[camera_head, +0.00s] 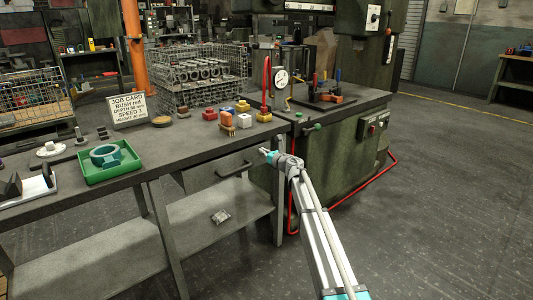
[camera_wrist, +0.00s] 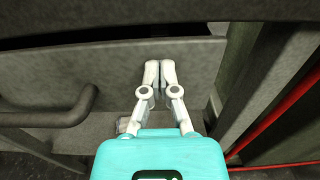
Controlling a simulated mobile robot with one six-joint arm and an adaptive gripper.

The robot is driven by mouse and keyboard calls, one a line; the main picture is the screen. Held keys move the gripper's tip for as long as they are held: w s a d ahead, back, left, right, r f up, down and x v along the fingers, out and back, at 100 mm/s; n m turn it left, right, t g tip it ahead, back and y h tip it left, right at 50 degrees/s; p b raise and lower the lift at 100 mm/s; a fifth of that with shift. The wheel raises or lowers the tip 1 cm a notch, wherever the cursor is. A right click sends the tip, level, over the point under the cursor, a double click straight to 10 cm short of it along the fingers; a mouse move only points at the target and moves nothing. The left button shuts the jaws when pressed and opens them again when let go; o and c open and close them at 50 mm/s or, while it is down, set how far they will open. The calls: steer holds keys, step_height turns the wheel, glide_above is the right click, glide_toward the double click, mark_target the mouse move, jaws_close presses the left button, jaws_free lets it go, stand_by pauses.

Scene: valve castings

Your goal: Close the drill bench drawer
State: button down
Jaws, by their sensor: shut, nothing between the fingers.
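The drill bench drawer has a plain grey front (camera_head: 205,176) under the bench top, with a dark bar handle (camera_head: 234,170). In the wrist view the drawer front (camera_wrist: 110,75) fills the middle and its handle (camera_wrist: 50,112) is at the left. How far the drawer stands out is hard to tell. My gripper (camera_head: 264,152) is at the right end of the drawer front. Its fingertips (camera_wrist: 160,66) are together, empty, and point at the front right of the handle. I cannot tell whether they touch it.
The bench top (camera_head: 150,163) carries a green tray (camera_head: 122,168), a job card (camera_head: 127,108) and several small coloured blocks. A bench leg (camera_wrist: 250,85) stands just right of my gripper, with a red tube (camera_wrist: 285,108) beyond it. The floor (camera_head: 430,210) at the right is clear.

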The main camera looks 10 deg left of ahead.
steer(key=shift+w+a, duration=0.3)
steer(key=shift+a, duration=0.1)
steer(key=v, duration=1.5)
